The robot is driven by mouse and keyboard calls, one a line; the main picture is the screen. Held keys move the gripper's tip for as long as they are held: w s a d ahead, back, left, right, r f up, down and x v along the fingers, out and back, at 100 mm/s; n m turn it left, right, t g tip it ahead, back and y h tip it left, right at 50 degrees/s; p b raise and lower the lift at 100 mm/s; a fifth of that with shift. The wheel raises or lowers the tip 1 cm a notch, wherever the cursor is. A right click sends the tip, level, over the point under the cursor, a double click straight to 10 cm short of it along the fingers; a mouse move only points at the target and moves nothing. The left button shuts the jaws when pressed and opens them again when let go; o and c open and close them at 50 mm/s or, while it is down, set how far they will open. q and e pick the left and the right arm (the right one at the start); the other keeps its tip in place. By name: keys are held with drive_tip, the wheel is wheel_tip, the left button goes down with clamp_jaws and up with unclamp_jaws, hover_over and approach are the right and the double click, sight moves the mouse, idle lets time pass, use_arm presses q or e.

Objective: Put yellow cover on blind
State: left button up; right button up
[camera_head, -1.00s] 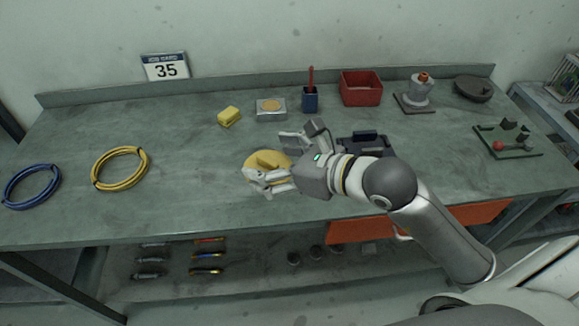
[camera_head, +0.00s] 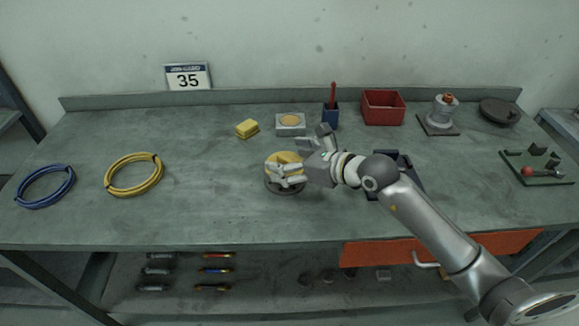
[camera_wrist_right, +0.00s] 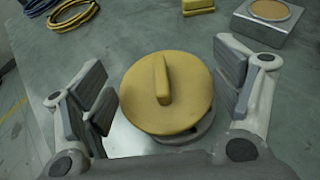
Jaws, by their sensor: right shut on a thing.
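The yellow cover (camera_head: 283,157) is a round disc with a raised bar handle. In the right wrist view the cover (camera_wrist_right: 163,105) lies between the two finger pads (camera_wrist_right: 166,95). A round dark grey disc (camera_head: 286,190), likely the blind, sits on the bench below the cover. It also shows past the cover's lower right edge in the wrist view (camera_wrist_right: 195,136). The cover hides most of it, and I cannot tell if they touch. My left gripper is not in view.
A yellow cable coil (camera_head: 134,175) and a blue one (camera_head: 45,187) lie left. A yellow block (camera_head: 246,128), a metal block (camera_head: 290,125), a blue cup (camera_head: 331,114) and a red bin (camera_head: 383,108) stand behind. The bench front left is clear.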

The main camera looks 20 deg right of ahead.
drive_tip(key=shift+w+f, duration=0.2)
drive_tip(key=f, duration=0.3)
drive_tip(key=shift+w+d+p, duration=0.15)
drive_tip(key=shift+w+p, duration=0.1)
drive_tip(key=shift+p, duration=0.15)
drive_tip(key=shift+f, duration=0.25)
drive_tip(key=shift+f, duration=0.2)
drive_tip(key=o, duration=0.8)
